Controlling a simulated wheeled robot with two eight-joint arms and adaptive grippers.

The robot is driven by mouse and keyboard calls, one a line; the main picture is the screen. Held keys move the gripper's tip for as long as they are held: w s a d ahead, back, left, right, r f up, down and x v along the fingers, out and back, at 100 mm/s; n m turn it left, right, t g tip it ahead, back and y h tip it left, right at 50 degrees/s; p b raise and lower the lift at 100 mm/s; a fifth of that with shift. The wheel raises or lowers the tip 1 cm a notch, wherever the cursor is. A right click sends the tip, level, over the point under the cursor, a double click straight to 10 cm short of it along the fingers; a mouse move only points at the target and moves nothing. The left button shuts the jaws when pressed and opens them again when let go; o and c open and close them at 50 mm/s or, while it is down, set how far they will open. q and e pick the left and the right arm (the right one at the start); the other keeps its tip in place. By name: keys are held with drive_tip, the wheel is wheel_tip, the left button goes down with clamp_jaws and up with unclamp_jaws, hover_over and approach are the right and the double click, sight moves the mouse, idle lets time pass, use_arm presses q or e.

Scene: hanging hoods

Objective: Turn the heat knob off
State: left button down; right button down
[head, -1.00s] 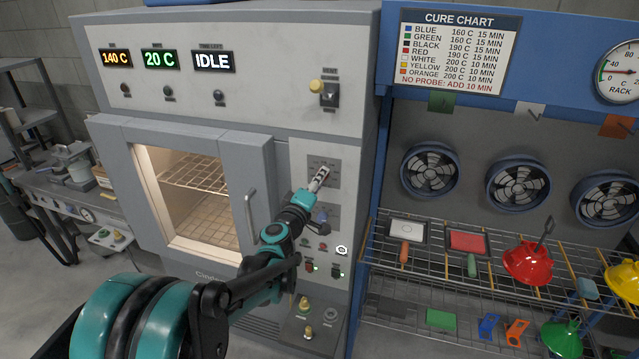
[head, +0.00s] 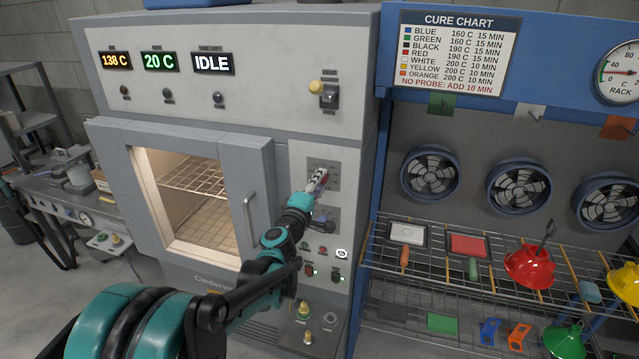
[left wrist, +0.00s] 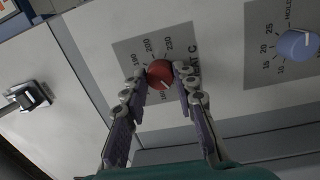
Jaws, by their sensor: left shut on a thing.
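The red heat knob (left wrist: 159,73), with a white pointer line, sits on a grey dial plate marked with temperature numbers in the left wrist view. My left gripper (head: 318,181) reaches the oven's right-hand control panel in the head view. In the left wrist view its two fingers (left wrist: 160,77) stand on either side of the red knob and are shut on it. In the head view the gripper mostly hides the knob. An orange display (head: 116,61) on the oven reads 138 C. My right gripper is in neither view.
A blue knob (left wrist: 297,44) on a separate dial lies beside the red one. The oven door with its handle (head: 251,212) is left of my arm. Small buttons sit below the gripper. A wire rack (head: 460,262) with coloured parts stands to the right.

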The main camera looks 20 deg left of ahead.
use_arm(q)
drive_tip(key=c, duration=1.2)
unclamp_jaws()
drive_tip(key=shift+s, duration=0.1)
drive_tip(key=s, duration=0.8)
drive_tip(key=s+a, duration=0.1)
drive_tip(key=s, duration=0.2)
drive_tip(key=shift+s+f, duration=0.3)
drive_tip(key=shift+s, duration=0.1)
